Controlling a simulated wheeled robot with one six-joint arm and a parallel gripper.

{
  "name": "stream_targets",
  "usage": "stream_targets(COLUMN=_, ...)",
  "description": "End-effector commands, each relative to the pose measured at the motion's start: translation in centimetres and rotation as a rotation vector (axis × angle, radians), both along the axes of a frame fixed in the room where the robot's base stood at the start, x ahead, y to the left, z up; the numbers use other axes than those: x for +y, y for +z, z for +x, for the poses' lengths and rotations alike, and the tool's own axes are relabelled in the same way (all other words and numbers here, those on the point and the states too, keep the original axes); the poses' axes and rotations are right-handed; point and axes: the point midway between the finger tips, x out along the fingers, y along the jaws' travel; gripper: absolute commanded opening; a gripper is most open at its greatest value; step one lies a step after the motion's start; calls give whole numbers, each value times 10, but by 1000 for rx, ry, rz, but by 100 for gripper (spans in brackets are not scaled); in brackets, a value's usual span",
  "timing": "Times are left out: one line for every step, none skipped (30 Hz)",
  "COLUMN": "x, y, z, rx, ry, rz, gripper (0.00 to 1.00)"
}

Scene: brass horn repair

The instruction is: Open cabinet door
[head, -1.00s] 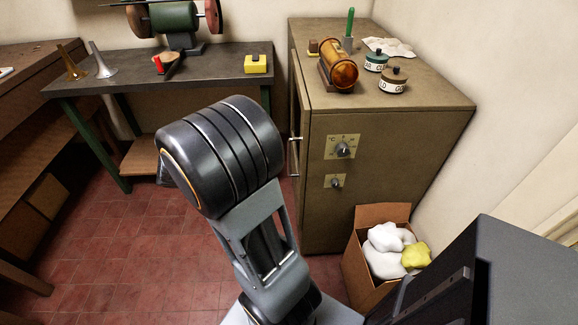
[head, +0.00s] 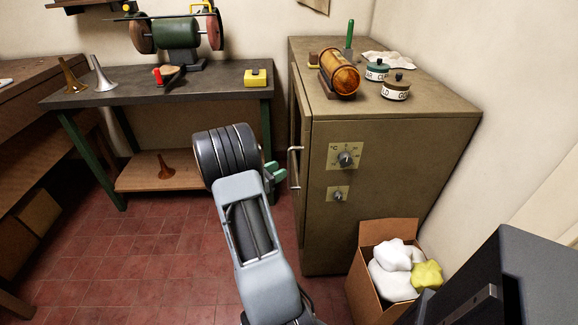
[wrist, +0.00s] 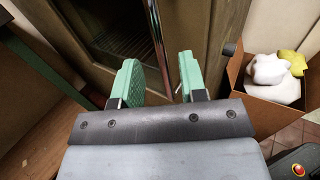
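The cabinet (head: 345,225) is a tall olive-brown box. Its door (head: 299,120) is on the left side, seen nearly edge-on in the head view, and looks shut. A pale bar handle (head: 294,168) stands out from it. The wrist view shows a dark window in the door (wrist: 112,30) and a shiny upright bar, apparently the handle (wrist: 158,35). My gripper (head: 278,172) has green fingers and is just left of the handle. In the wrist view my gripper (wrist: 159,80) is open, with the bar's lower end in line with the gap. Contact cannot be told.
A cardboard box (head: 372,285) with white and yellow cloths stands by the cabinet's front right. A workbench (head: 130,97) with a grinder (head: 176,34) is at the back left. An amber cylinder (head: 340,73) and jars (head: 396,88) stand on the cabinet. Red floor is clear on the left.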

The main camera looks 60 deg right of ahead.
Motion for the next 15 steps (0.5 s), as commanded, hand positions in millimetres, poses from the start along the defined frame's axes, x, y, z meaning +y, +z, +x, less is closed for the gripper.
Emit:
stream_targets(x=-9, y=0, z=-4, rx=-1, ry=-5, rz=0, gripper=39)
stream_targets(x=-13, y=0, z=-6, rx=-1, ry=-4, rz=0, gripper=39)
stream_targets(x=-19, y=0, z=-8, rx=-1, ry=-4, rz=1, gripper=39)
stream_targets(x=-23, y=0, z=-9, rx=-1, ry=-4, rz=1, gripper=39)
stream_targets(x=-26, y=0, z=-11, rx=-1, ry=-3, rz=0, gripper=39)
stream_targets(x=-31, y=0, z=-12, rx=-2, ry=-3, rz=-1, gripper=39)
stream_targets(x=-34, y=0, z=-13, rx=-2, ry=-4, rz=-1, gripper=39)
stream_targets(x=-36, y=0, z=-14, rx=-2, ry=-3, rz=-1, gripper=39)
stream_targets(x=-39, y=0, z=-15, rx=-1, ry=-1, rz=1, gripper=39)
stream_targets(x=-42, y=0, z=-16, rx=-1, ry=-1, rz=1, gripper=39)
stream_targets(x=-43, y=0, z=-17, rx=-1, ry=-2, rz=1, gripper=39)
stream_targets(x=-45, y=0, z=-17, rx=-1, ry=-2, rz=1, gripper=39)
stream_targets(x=-46, y=0, z=-18, rx=-1, ry=-2, rz=1, gripper=39)
stream_targets(x=-47, y=0, z=-18, rx=-1, ry=-1, rz=1, gripper=39)
stream_targets(x=-48, y=0, z=-18, rx=-1, ry=-1, rz=1, gripper=39)
